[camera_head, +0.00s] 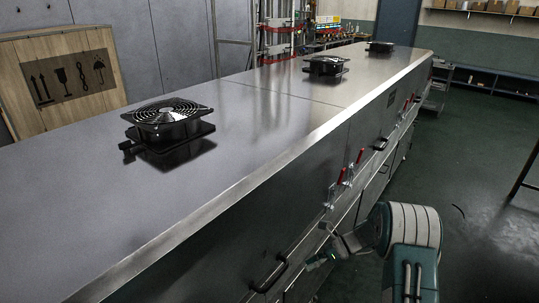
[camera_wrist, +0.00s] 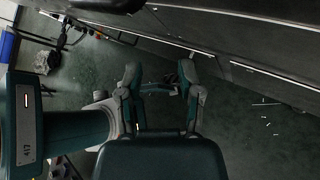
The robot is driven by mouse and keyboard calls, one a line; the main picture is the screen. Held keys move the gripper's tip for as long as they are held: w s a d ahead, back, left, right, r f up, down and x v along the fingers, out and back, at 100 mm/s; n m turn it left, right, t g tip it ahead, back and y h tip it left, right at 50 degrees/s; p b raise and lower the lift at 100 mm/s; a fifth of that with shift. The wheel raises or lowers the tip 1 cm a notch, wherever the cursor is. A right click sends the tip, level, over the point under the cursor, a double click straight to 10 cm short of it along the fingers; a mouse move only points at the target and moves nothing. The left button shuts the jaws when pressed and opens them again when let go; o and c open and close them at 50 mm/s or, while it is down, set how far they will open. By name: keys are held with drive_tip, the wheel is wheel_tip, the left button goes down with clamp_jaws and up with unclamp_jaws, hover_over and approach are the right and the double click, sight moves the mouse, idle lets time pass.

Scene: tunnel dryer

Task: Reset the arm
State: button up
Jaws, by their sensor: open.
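My gripper (camera_wrist: 159,76) shows in the wrist view with its two grey fingers spread apart and nothing between them. Behind the gap I see dark green floor and the dryer's side. In the head view my teal and white arm is at the lower right, bent toward the tunnel dryer (camera_head: 250,95). My gripper (camera_head: 322,260) is partly visible there, close to the dryer's front side, low beside a black handle (camera_head: 270,275). I cannot tell from this view whether it touches the dryer.
Black fans (camera_head: 170,120) stand on the dryer's top. Red-handled latches (camera_head: 342,175) and another black handle (camera_head: 380,144) stick out from its front. A wooden crate (camera_head: 65,75) stands at the left. The green floor (camera_head: 470,180) to the right is mostly open, with a dark table leg at the far right.

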drive_tip(key=s+r+n+t+h, duration=0.1)
drive_tip(key=s+r+n+h, duration=0.2)
drive_tip(key=s+r+n, duration=0.55)
drive_tip(key=s+r+n+t+h, duration=0.1)
drive_tip(key=s+r+n+h, duration=0.3)
drive_tip(key=r, duration=1)
drive_tip(key=s+d+r+n+t+h, duration=0.1)
drive_tip(key=s+r+n+t+h, duration=0.1)
drive_tip(key=s+n, duration=0.3)
drive_tip(key=s+d+r+n+t+h, duration=0.1)
drive_tip(key=s+r+n+t+h, duration=0.1)
drive_tip(key=s, duration=1.1)
drive_tip(key=shift+d+r+n+t+h, duration=0.25)
drive_tip(key=shift+r+n+t, duration=0.35)
drive_tip(key=shift+r+n, duration=0.95)
drive_tip(key=shift+f, duration=0.15)
